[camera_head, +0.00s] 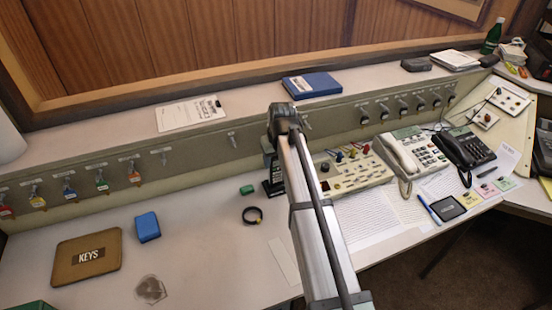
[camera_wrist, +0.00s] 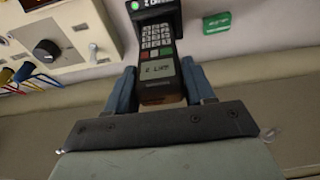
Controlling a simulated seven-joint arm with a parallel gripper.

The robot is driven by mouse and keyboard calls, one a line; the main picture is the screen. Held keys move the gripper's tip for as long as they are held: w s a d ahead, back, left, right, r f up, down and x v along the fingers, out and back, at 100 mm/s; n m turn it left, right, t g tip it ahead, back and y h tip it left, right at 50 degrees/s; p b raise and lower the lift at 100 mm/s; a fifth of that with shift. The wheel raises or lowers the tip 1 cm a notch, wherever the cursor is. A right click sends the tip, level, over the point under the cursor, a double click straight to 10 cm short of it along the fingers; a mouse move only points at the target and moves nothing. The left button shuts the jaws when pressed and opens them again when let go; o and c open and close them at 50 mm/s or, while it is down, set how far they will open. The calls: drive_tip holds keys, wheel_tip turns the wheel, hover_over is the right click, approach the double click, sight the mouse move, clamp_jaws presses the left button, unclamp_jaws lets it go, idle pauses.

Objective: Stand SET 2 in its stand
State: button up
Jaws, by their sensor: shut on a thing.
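My gripper (camera_wrist: 159,72) is shut on a black handset (camera_wrist: 158,42) in the wrist view, one finger on each side. The handset has a grey keypad, red and green keys and a small lit display whose writing is hard to read. A black piece with a round green light and white lettering (camera_wrist: 152,13) shows at its far end; it looks like the stand, but I cannot tell whether the handset is seated in it. In the head view a black stand-like base (camera_head: 273,188) is on the desk, partly hidden by my arm. My gripper is hidden there.
A switch panel (camera_head: 352,170) is close on the right, with telephones (camera_head: 412,153) beyond. A blue box (camera_head: 147,227) and a KEYS mat (camera_head: 88,274) are farther left.

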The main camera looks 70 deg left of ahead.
idle(0.7)
drive_tip(key=o, duration=1.2)
drive_tip(key=shift+f, duration=0.1)
drive_tip(key=shift+o, duration=0.7)
drive_tip(key=shift+o, duration=1.1)
drive_tip(key=shift+a+v, duration=0.25)
drive_tip(key=shift+v, duration=0.9)
drive_tip(key=shift+a+v, duration=0.25)
drive_tip(key=shift+v, duration=0.9)
drive_tip(key=shift+a+v, duration=0.3)
drive_tip(key=shift+v, duration=0.85)
drive_tip(key=shift+w, duration=0.1)
